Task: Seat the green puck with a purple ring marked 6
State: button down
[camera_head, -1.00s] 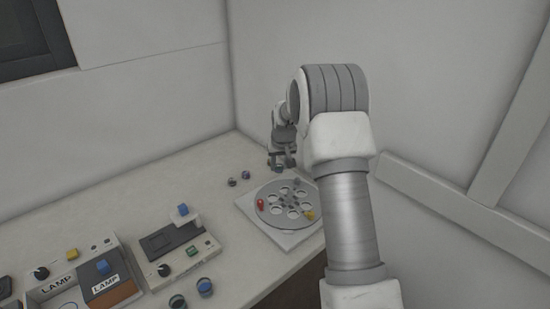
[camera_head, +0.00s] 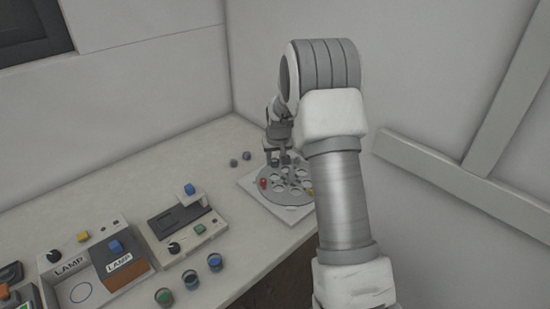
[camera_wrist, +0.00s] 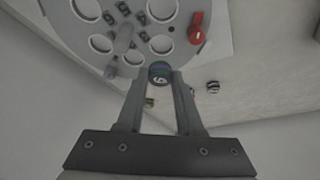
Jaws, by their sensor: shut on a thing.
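My gripper (camera_head: 279,158) is over the far edge of the round grey plate (camera_head: 252,186). In the wrist view my gripper (camera_wrist: 163,78) is shut on a small dark puck (camera_wrist: 159,72) with a pale mark that looks like a 6. Its top looks dark blue-green; I cannot make out the ring's colour for sure. The puck is at the rim of the holed plate (camera_wrist: 72,45), in front of the holes. I cannot tell its height above the plate.
Lamp boxes (camera_head: 115,262) and a device (camera_head: 190,228) stand left.

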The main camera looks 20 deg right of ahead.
aim_at(274, 178)
jog(key=shift+f+b, duration=1.5)
jog(key=shift+f, duration=1.15)
jog(key=shift+c, duration=2.4)
grip_release()
jog(key=shift+s, duration=0.1)
jog(key=v, duration=1.7)
jog(key=shift+a+r+p, duration=0.15)
jog(key=shift+r+p, duration=0.15)
jog(key=shift+p, duration=0.15)
